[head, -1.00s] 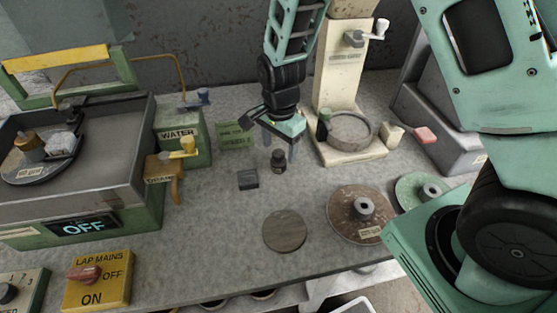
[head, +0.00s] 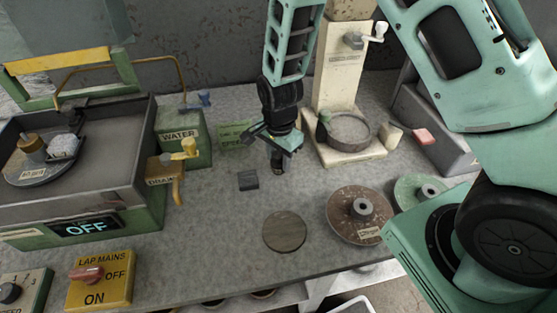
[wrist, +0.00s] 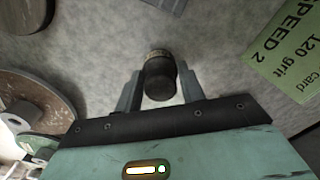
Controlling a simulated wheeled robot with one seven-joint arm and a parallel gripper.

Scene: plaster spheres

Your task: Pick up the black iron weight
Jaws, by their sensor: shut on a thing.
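The black iron weight (wrist: 160,78) is a small dark cylinder with a narrower neck. In the wrist view it sits between the two fingers of my gripper (wrist: 160,92), with a finger against each side. In the head view my gripper (head: 278,165) points down at the bench, and the weight is mostly hidden by the fingers and palm. I cannot tell whether its base touches the bench.
A wooden disc (head: 285,231) and a brown lap disc (head: 361,213) lie nearer the front. A cream stand (head: 345,150) rises at right. A green card (head: 233,136) lies behind.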

